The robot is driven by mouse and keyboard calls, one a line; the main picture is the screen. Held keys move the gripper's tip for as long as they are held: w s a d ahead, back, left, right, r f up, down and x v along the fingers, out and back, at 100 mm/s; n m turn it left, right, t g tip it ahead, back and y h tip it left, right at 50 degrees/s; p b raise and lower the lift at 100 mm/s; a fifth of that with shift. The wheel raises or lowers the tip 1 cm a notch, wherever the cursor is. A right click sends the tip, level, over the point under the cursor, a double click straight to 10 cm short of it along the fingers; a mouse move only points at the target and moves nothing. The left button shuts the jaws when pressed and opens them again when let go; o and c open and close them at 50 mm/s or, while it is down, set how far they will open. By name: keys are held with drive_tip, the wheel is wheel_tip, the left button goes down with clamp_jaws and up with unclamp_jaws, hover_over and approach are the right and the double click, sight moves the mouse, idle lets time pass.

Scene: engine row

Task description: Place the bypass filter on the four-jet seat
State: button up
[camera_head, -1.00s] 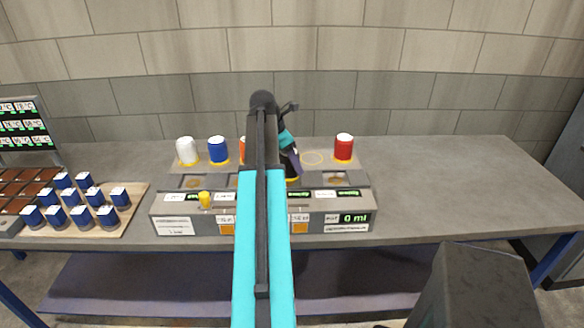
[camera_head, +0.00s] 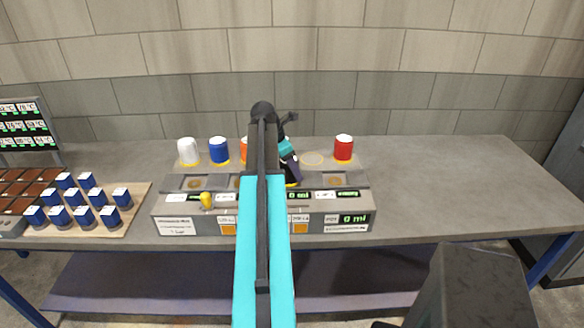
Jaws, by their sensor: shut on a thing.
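My gripper (camera_head: 291,178) is low over the right-middle part of the grey test stand (camera_head: 190,212). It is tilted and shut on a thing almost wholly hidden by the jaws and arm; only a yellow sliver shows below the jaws. I take this for a filter, but its colour and markings cannot be read. Front seats with brownish round spots show at the left (camera_head: 194,184) and right (camera_head: 333,181) of the stand. My arm covers the middle ones. I cannot tell which seat is the four-jet one, or whether the held thing touches a seat.
White (camera_head: 188,151), blue (camera_head: 218,150), partly hidden orange (camera_head: 243,151) and red (camera_head: 343,148) filters stand along the back. An empty yellow ring (camera_head: 313,158) lies between my gripper and the red filter. A yellow knob (camera_head: 206,200) is at front left. The right bench is clear.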

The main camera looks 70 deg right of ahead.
drive_tip(key=shift+f, duration=0.2)
drive_tip(key=shift+f, duration=0.1)
drive_tip(key=o, duration=1.4)
drive_tip(key=shift+b+v, duration=1.55)
drive_tip(key=shift+v, duration=4.55)
drive_tip(key=shift+s, duration=0.1)
